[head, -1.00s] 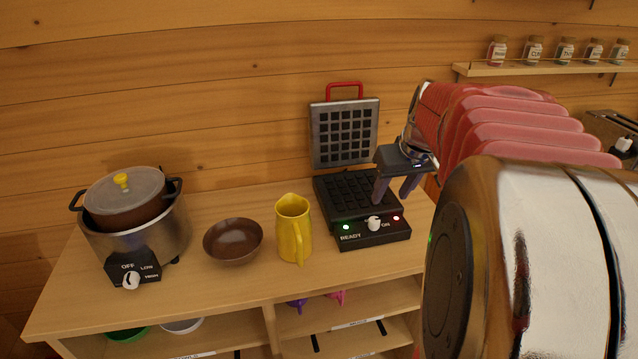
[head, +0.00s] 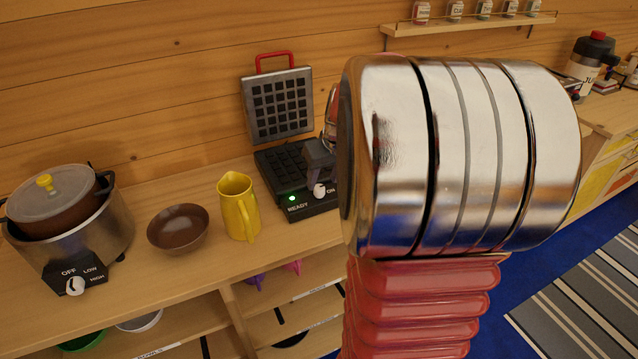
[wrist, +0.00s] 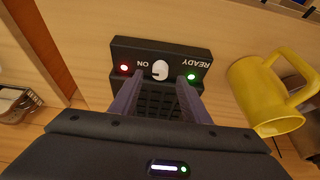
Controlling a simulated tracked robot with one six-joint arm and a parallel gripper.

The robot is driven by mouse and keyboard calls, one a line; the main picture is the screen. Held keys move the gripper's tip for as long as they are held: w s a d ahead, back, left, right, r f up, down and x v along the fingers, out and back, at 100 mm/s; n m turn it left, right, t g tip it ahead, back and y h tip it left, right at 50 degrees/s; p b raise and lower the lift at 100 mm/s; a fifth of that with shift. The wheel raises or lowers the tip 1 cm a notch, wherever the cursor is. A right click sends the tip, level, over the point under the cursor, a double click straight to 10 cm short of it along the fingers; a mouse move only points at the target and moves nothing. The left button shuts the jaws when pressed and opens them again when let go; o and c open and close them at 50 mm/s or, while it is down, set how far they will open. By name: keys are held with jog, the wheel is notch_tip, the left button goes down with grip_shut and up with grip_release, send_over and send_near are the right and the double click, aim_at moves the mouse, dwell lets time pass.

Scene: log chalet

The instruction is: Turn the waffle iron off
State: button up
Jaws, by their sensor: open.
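The waffle iron (head: 280,105) stands open on the counter, its gridded lid with a red handle tipped up against the wall side. Its front panel shows in the wrist view (wrist: 183,54), with a lit green light by READY and a lit red light by ON. The white knob (head: 319,190) sits between them, and also shows in the wrist view (wrist: 160,70). My gripper (wrist: 157,98) is open over the iron's grid, its fingers pointing toward the panel with the knob between their lines, apparently apart from it. In the head view my arm hides most of the gripper and the red light.
A yellow pitcher (head: 238,207) stands close left of the iron, with a brown bowl (head: 178,229) further left. A lidded cooker (head: 70,225) stands at the far left. A spice shelf (head: 470,27) hangs on the wall. A juicer (head: 592,65) stands at the far right.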

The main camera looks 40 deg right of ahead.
aim_at(320, 188)
jog(key=shift+x, duration=2.35)
jog(key=shift+r, duration=0.1)
jog(key=shift+c, duration=0.4)
